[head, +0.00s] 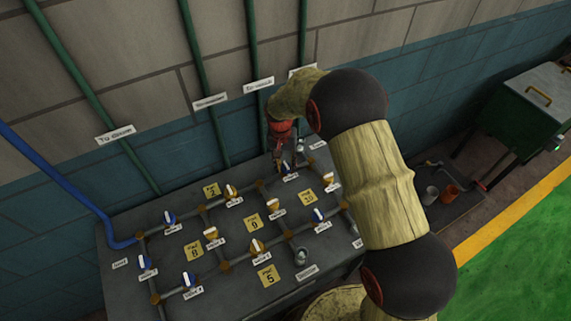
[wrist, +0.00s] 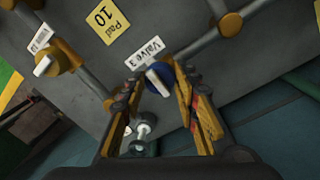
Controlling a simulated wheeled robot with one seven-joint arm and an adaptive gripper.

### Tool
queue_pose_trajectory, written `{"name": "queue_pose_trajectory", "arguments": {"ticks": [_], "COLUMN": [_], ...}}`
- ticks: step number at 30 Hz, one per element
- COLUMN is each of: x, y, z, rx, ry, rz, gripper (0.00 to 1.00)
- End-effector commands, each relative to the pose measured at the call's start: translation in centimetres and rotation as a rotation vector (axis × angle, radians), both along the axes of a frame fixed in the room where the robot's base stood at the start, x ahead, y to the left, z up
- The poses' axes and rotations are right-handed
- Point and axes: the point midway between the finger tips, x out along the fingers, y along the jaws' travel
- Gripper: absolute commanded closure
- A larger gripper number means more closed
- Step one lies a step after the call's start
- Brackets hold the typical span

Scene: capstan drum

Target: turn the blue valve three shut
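The blue valve labelled Valve 3 (wrist: 158,78) is in the middle of the wrist view, a round blue body with a white handle. Its handle appears to lie crosswise to its pipe. My gripper (wrist: 155,88) is open, its yellow-brown fingers on either side of the handle near the tips. I cannot tell whether the fingers touch it. In the head view my gripper (head: 281,160) points down at the back right of the bench, largely covering the valve. The Valve 3 label (head: 290,178) shows just in front.
Several other blue and orange valves stand on the grey bench (head: 230,293) among pipes and yellow pad labels. An orange valve (wrist: 46,65) and a metal fitting (wrist: 143,130) are near my gripper. A wall with green pipes (head: 200,80) rises behind.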

Motion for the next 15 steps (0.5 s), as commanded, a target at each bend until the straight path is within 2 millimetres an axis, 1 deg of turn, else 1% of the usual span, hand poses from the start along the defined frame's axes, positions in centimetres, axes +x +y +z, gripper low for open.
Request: {"name": "queue_pose_trajectory", "arguments": {"ticks": [1, 9, 15], "x": [-0.01, -0.01, -0.01], "y": [0.02, 0.01, 0.01], "z": [-0.01, 0.00, 0.00], "rx": [0.000, 0.000, 0.000], "ry": [0.000, 0.000, 0.000], "rz": [0.000, 0.001, 0.001], "gripper": [0.66, 0.51, 0.51]}}
